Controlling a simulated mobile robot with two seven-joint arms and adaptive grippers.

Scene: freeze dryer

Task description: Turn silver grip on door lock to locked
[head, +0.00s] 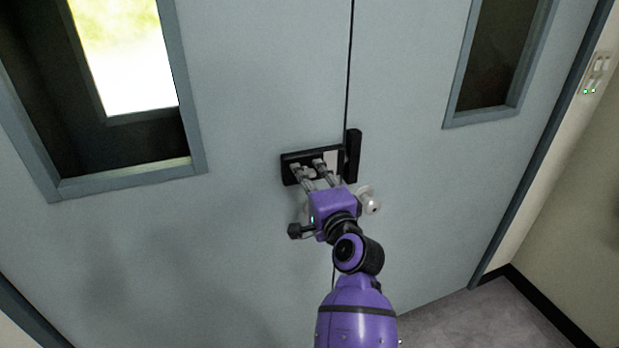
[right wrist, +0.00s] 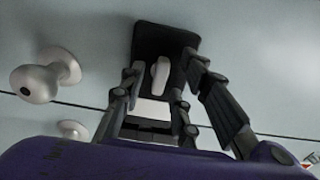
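The black door lock (head: 287,168) is mounted on the left door leaf beside the seam. It also shows in the right wrist view (right wrist: 165,38). Its small silver grip (right wrist: 160,74) stands out from the black plate. In the head view the grip (head: 309,173) is partly hidden by my fingers. My right gripper (head: 309,168) is at the lock. In the right wrist view its fingers (right wrist: 162,75) are spread, one on each side of the grip, with gaps visible. Whether the fingertips touch the plate cannot be told. My left gripper is out of view.
A black catch piece (head: 353,156) sits on the right leaf across the seam. A round pale knob (head: 371,204) is just right of my right gripper; in the right wrist view a knob (right wrist: 36,84) stands at the left. Both leaves have windows.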

